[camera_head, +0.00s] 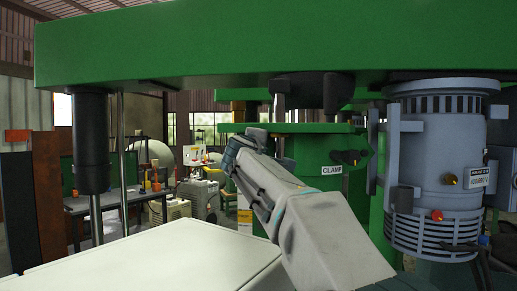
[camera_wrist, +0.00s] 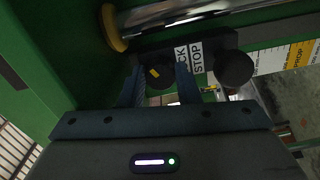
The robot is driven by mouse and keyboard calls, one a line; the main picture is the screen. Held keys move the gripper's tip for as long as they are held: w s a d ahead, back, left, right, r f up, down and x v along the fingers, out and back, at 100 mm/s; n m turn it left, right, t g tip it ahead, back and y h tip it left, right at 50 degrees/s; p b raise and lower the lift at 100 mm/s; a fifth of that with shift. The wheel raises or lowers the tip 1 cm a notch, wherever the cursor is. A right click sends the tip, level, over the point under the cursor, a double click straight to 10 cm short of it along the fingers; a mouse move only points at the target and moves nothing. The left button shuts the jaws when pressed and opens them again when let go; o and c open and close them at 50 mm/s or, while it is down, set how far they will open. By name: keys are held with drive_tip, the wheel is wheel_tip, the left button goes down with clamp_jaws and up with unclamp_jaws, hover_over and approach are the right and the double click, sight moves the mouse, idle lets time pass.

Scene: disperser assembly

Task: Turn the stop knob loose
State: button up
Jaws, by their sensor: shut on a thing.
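In the wrist view a dark round knob (camera_wrist: 158,74) with a small yellow mark sits between the two fingers of my gripper (camera_wrist: 159,76), and the fingers are shut on it. A white label (camera_wrist: 195,58) with "STOP" and a partly hidden word ending in "CK" is just right of it. A second black round knob (camera_wrist: 235,68) stands free to the right on the same dark block. In the head view my arm reaches to the green column marked "CLAMP" (camera_head: 332,170); the gripped knob cannot be made out there.
A shiny metal rod (camera_wrist: 195,10) and a yellow ring (camera_wrist: 112,28) lie close above the fingers in the wrist view. A yellow and white scale (camera_wrist: 287,58) is at right. In the head view a grey motor (camera_head: 440,150) stands right of my arm, under a green beam (camera_head: 250,45).

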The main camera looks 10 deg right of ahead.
drive_tip(key=n, duration=0.1)
drive_tip(key=n+p, duration=0.1)
drive_tip(key=n, duration=0.3)
drive_tip(key=shift+r, duration=0.25)
drive_tip(key=shift+n+p, duration=0.3)
drive_tip(key=shift+p, duration=0.05)
drive_tip(key=o, duration=1)
drive_tip(key=shift+c, duration=0.2)
drive_tip(key=shift+f, duration=0.1)
